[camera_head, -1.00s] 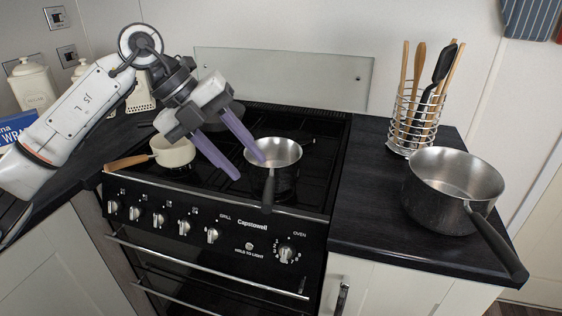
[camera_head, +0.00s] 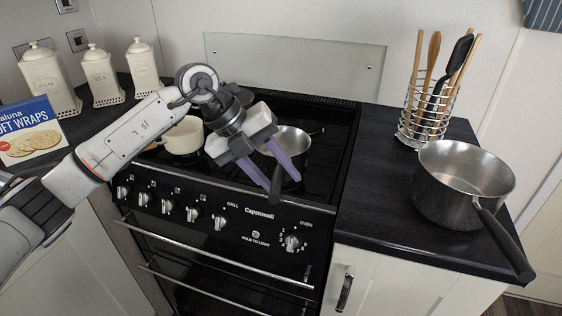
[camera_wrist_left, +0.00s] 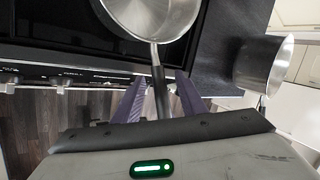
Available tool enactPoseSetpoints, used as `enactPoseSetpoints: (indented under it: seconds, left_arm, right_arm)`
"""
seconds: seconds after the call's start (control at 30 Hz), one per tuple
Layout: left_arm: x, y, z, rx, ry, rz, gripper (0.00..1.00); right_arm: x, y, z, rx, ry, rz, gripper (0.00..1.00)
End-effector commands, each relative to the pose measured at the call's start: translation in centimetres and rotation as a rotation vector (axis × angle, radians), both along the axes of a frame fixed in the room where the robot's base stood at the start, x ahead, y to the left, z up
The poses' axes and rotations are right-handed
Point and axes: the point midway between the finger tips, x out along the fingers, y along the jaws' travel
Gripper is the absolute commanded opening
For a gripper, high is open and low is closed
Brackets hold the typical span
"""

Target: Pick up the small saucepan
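The small saucepan (camera_head: 296,139) is steel with a dark handle. It stands on the stove top, its handle pointing toward the front edge. My left gripper (camera_head: 285,185), with two purple fingers, is open at the handle. In the left wrist view the small saucepan (camera_wrist_left: 150,20) is at the top, and its handle runs down between the two spread fingers, with gaps on both sides. I cannot tell whether the fingers are level with the handle. In the head view the gripper hides part of the pan. My right gripper is not in view.
A cream pan (camera_head: 184,138) stands left on the black stove, partly behind my left arm. A larger steel saucepan (camera_head: 437,200) stands on the right worktop (camera_head: 375,190), near a wire utensil holder (camera_head: 425,118). Canisters (camera_head: 103,80) and a wraps box (camera_head: 30,132) are at left.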

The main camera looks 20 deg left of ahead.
Motion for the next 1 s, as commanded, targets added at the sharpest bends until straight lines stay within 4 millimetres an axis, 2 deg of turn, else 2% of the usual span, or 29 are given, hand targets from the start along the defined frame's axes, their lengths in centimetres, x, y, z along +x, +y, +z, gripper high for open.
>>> enactPoseSetpoints:
  seconds: [0.17, 0.4, 0.77, 0.87, 1.0]
  left_arm:
    - [0.0, 0.0, 0.0, -0.001, -0.001, 0.001, 0.38]
    - [0.0, 0.0, 0.0, 0.0, -0.001, 0.001, 0.0]
    - [0.1, 0.0, 0.5, -0.002, -0.007, 0.0, 0.0]
    - [0.2, 0.0, 1.5, -0.003, -0.01, 0.0, 0.0]
    - [0.2, 0.0, 4.1, -0.004, -0.012, 0.002, 0.0]
  right_arm:
    - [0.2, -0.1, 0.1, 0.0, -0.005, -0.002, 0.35]
    - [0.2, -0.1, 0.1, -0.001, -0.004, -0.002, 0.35]
    - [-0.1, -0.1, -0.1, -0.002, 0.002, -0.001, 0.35]
    - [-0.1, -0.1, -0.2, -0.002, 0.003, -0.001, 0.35]
    - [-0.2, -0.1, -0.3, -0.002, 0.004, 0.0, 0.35]
